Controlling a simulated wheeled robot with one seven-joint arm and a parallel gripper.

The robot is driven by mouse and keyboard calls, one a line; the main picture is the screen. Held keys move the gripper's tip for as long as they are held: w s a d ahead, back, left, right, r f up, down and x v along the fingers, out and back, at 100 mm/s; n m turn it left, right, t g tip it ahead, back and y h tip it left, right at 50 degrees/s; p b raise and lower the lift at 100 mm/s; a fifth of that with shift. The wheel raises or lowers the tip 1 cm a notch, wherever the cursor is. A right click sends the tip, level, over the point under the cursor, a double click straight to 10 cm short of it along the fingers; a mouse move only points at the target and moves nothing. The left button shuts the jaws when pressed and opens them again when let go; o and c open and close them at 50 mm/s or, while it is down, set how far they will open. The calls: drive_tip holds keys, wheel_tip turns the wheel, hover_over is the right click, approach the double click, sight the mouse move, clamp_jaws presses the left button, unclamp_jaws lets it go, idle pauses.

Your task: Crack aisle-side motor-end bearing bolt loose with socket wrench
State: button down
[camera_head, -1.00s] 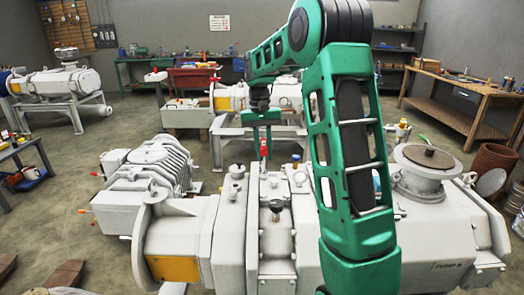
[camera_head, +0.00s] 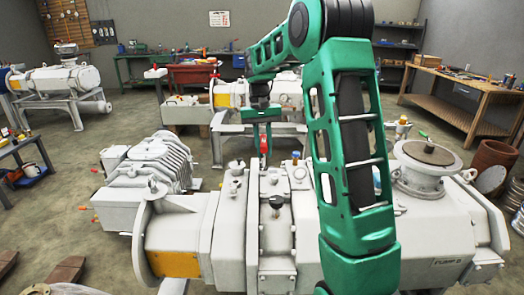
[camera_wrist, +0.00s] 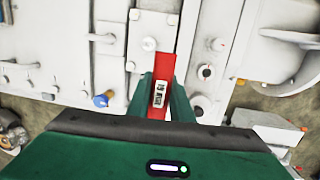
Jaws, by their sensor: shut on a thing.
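My gripper (camera_wrist: 160,98) is shut on a red tool, seemingly the socket wrench (camera_wrist: 158,68), in the wrist view. The wrench's red handle points away from the gripper toward the white pump casing. Its socket end cannot be made out. In the head view my gripper (camera_head: 263,122) hangs over the far side of the large white pump (camera_head: 225,225), with the red wrench (camera_head: 264,142) below it. The pump casing also fills the upper part of the wrist view (camera_wrist: 60,45). I cannot tell which bolt is the bearing bolt, or whether the wrench touches one.
A ribbed motor-like unit (camera_head: 150,180) stands left of the pump. A blue-capped fitting (camera_wrist: 103,99) sits near the gripper. A wooden workbench (camera_head: 465,90) stands at the right, and another white pump (camera_head: 65,78) at the far left. Floor is open between them.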

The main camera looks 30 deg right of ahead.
drive_tip(key=shift+f, duration=0.6)
idle(0.4)
drive_tip(key=shift+n, duration=0.4)
drive_tip(key=shift+w+a+n+h, duration=0.1)
drive_tip(key=shift+n+h, duration=0.15)
drive_tip(key=shift+n, duration=1)
drive_tip(key=shift+w+n+h, duration=0.1)
drive_tip(key=shift+n+h, duration=0.15)
drive_tip(key=shift+n, duration=1)
drive_tip(key=shift+s+n+t, duration=0.1)
drive_tip(key=shift+n+t, duration=0.2)
drive_tip(key=shift+n, duration=1.2)
drive_tip(key=shift+n+h, duration=0.3)
drive_tip(key=shift+n, duration=1.7)
drive_tip(key=shift+t, duration=0.3)
drive_tip(key=shift+r, duration=0.15)
drive_tip(key=shift+r, duration=1.4)
